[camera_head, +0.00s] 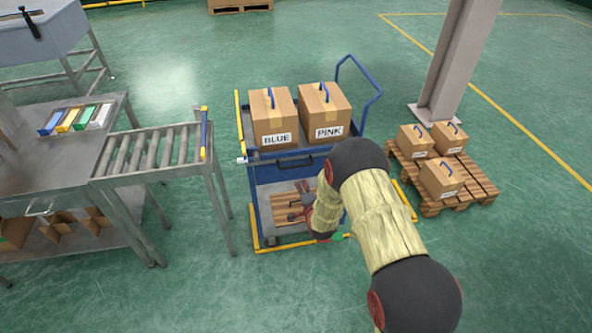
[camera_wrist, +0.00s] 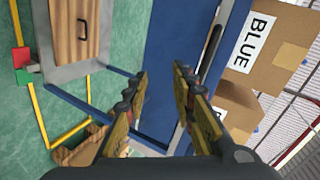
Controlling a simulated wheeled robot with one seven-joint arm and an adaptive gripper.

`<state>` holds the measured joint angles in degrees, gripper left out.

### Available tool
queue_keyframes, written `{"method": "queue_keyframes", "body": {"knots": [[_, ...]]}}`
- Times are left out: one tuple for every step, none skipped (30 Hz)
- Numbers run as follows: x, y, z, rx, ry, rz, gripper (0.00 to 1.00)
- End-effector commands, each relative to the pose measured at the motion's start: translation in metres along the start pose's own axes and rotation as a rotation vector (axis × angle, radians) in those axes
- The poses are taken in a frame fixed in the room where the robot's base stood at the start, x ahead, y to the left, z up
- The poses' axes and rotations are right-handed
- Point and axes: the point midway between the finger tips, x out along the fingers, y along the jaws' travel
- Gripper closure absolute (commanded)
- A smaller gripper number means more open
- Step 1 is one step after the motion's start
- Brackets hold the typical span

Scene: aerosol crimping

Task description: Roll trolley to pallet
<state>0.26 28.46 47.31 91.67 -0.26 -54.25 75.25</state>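The trolley (camera_head: 250,183) has a blue frame, a grey top deck and a blue push handle (camera_head: 366,78) at its back right. A box marked BLUE (camera_head: 270,112) and a box marked PINK (camera_head: 322,108) stand on the deck. The wooden pallet (camera_head: 433,205) lies on the floor to the right and carries several boxes. My gripper (camera_head: 301,208) is low at the trolley's near side, partly hidden by my arm. In the wrist view its fingers (camera_wrist: 159,72) are apart with nothing between them, in front of a blue trolley panel (camera_wrist: 168,50). A dark grip (camera_wrist: 210,45) shows beside the fingers.
A roller conveyor (camera_head: 150,152) and a metal bench (camera_head: 50,165) stand left of the trolley. A yellow bar frame (camera_head: 258,248) runs along the floor at the trolley. A grey column (camera_head: 458,60) rises behind the pallet. The floor at the near right is clear.

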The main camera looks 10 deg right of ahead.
Motion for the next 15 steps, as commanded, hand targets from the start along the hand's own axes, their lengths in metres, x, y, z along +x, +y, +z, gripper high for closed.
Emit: {"method": "queue_keyframes", "body": {"knots": [[0.002, -0.021, -0.006, 0.060, 0.017, -0.069, 0.74], [0.001, -0.030, -0.008, 0.097, 0.023, -0.105, 0.74], [-0.001, -0.040, -0.011, 0.143, 0.028, -0.145, 0.74], [-0.002, -0.046, -0.012, 0.173, 0.029, -0.168, 0.74], [-0.003, -0.050, -0.013, 0.197, 0.030, -0.185, 0.74], [-0.004, -0.054, -0.015, 0.222, 0.030, -0.199, 0.74], [-0.003, -0.055, -0.015, 0.237, 0.028, -0.202, 0.74], [-0.003, -0.055, -0.015, 0.247, 0.027, -0.202, 0.74], [-0.001, -0.055, -0.015, 0.255, 0.026, -0.202, 0.74], [0.002, -0.055, -0.015, 0.258, 0.026, -0.201, 0.74], [0.004, -0.055, -0.015, 0.260, 0.026, -0.201, 0.74], [0.009, -0.056, -0.015, 0.260, 0.026, -0.201, 0.74], [0.013, -0.057, -0.015, 0.259, 0.026, -0.202, 0.74], [0.017, -0.058, -0.015, 0.259, 0.026, -0.202, 0.74], [0.024, -0.058, -0.015, 0.258, 0.026, -0.201, 0.74]]}}
